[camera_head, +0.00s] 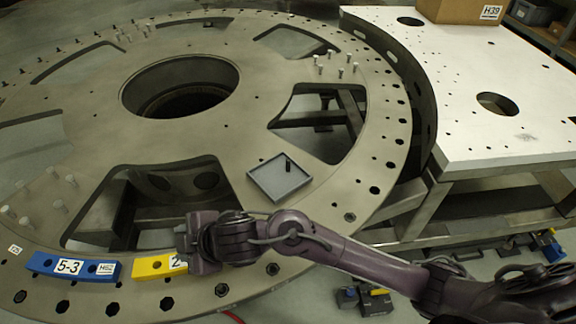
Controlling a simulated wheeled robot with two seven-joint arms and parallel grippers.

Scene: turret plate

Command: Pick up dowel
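A small dark dowel (288,164) stands upright in a shallow grey square tray (268,190) on the turret plate. My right arm comes in from the right, and its purple gripper (186,246) is low over the plate's front edge, left of and nearer than the tray. The gripper is at the right end of a yellow block (148,268) and covers part of its label. Its fingers are dark and partly hidden, so I cannot tell whether they are open or touch the block. My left gripper is not in view.
A blue block (70,267) marked 5-3 lies left of the yellow one. The round turret plate (90,130) has large cutouts and several upright pale pins (341,72). A metal table (470,100) with a cardboard box (460,10) stands at right. The plate around the tray is clear.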

